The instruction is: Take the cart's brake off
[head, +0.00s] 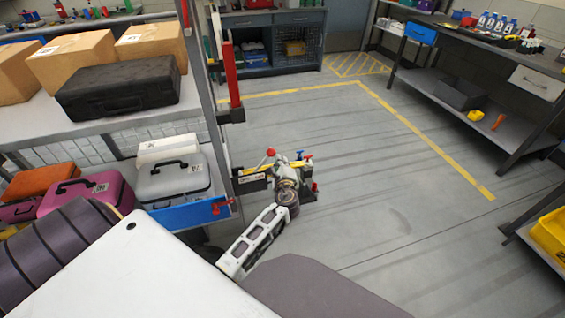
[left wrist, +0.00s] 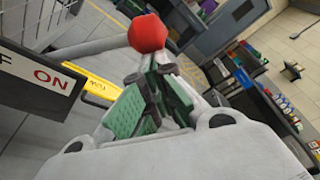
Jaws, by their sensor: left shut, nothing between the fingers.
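The brake's red ball knob (head: 270,152) stands at the cart's right end, beside the dark placard (head: 251,184). In the left wrist view the knob (left wrist: 147,33) is just beyond and slightly left of my fingertips; contact cannot be told. A grey bar runs left from the knob. The placard (left wrist: 40,80) reads "ON" in red, with its left part cut off. A yellow strip (left wrist: 92,85) sticks out beside it. My left gripper (left wrist: 156,70) is shut and empty, with green finger pads. It also shows in the head view (head: 280,168). My right gripper is not in view.
The cart's shelf holds a black case (head: 118,88) and cardboard boxes (head: 72,60); a grey case (head: 173,177) and pink case (head: 88,192) lie lower. A red post (head: 231,75) rises near the knob. Open floor (head: 400,220) lies right, before a workbench (head: 475,45).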

